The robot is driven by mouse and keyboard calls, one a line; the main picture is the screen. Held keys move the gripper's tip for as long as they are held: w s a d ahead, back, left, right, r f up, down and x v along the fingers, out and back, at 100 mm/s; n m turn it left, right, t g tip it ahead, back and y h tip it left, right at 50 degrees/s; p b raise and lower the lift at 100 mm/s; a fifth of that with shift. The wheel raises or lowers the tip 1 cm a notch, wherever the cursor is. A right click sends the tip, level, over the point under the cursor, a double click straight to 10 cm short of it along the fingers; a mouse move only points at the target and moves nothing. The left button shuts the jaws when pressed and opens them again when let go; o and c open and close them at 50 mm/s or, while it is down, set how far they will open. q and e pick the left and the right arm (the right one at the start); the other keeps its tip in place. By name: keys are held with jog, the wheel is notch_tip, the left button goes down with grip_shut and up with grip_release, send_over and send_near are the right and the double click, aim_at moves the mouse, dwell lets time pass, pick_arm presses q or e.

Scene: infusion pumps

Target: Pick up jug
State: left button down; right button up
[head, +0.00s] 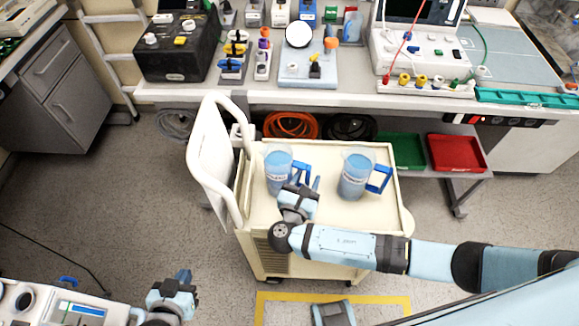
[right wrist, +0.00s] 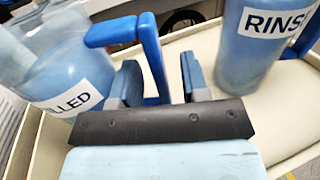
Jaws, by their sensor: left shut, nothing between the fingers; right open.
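Two clear jugs with blue liquid and blue handles stand upright on the cream cart (head: 325,222). The left jug (head: 278,170) has a label ending in "LLED", readable in the right wrist view (right wrist: 45,65). The right jug (head: 355,175) has a label starting "RINS" there (right wrist: 250,50). My right gripper (head: 304,183) is open at the left jug's handle (right wrist: 152,55), whose upright part shows between the two fingers (right wrist: 163,82). Whether a finger touches it I cannot tell. My left gripper (head: 181,277) is shut and empty, low at the left, away from the jugs.
The cart has a white push handle (head: 215,165) on its left. Behind it is a workbench (head: 300,97) crowded with devices, with green (head: 403,150) and red (head: 457,152) trays below. Equipment (head: 60,308) stands at the lower left. Floor left of the cart is mostly clear.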

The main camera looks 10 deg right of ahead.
grip_shut()
jog(key=shift+r, duration=0.1)
dwell(1.4)
